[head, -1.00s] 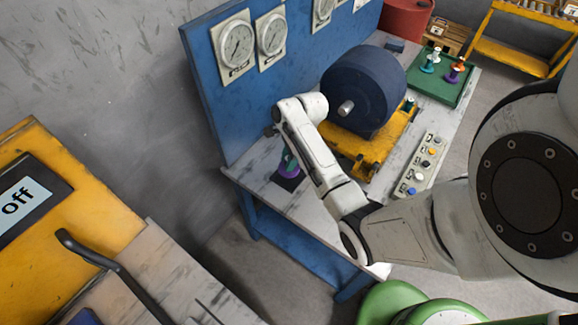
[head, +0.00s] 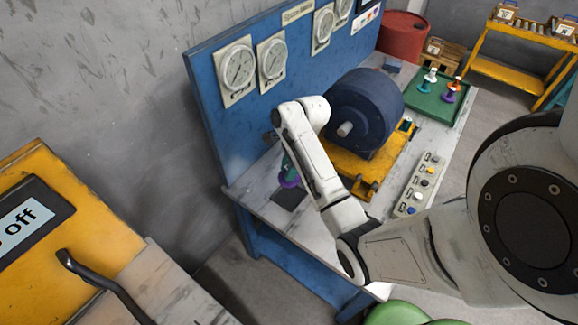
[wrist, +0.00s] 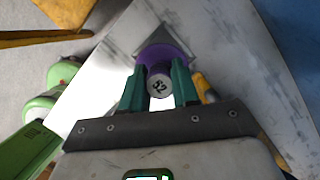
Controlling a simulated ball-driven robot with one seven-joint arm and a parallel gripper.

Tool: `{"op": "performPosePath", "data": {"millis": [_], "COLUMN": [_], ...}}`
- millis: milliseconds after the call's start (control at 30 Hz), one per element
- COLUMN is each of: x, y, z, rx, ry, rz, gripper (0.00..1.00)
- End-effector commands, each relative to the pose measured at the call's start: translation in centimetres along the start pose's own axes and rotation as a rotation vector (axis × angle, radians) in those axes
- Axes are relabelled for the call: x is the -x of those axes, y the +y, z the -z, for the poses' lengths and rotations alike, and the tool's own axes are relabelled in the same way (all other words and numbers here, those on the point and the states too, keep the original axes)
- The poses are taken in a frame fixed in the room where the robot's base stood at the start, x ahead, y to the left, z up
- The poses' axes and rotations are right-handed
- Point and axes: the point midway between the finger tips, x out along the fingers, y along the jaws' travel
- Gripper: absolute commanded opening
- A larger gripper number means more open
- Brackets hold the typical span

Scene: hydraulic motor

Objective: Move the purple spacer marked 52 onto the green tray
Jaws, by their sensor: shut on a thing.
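The purple spacer marked 52 (wrist: 158,84) is between the two green fingers of my gripper (wrist: 160,88), and its number faces the wrist camera. My gripper is shut on it. In the head view the purple base of the spacer (head: 289,181) shows left of my forearm, at the dark square pad (head: 287,198), and seems a little above it. My gripper (head: 288,163) is mostly hidden behind my arm there. The green tray (head: 428,107) lies at the far right end of the bench, with a teal-and-white spacer (head: 427,83) and a purple-and-orange spacer (head: 451,92) on it.
The dark blue motor (head: 365,110) on its yellow base (head: 362,163) stands between the pad and the tray. A button strip (head: 418,186) lies along the front edge. A blue gauge panel (head: 225,130) rises behind. A red drum (head: 403,32) stands beyond the bench.

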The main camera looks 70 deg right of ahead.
Motion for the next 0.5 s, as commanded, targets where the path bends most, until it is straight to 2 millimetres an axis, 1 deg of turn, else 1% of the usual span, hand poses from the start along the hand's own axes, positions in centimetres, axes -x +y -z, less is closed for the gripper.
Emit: {"op": "performPosePath", "data": {"millis": [133,267,333,500], "x": [0.6,1.0,0.8,0.9], "y": [0.9,2.7,3.5,5.6], "z": [0.5,1.4,2.1,3.6], "rx": [-0.002,-0.003,-0.002,-0.002], "ry": [0.0,-0.001,-0.001,0.0], "rz": [-0.001,-0.002,0.0,0.0], "gripper": [0.0,0.0,0.0,0.0]}}
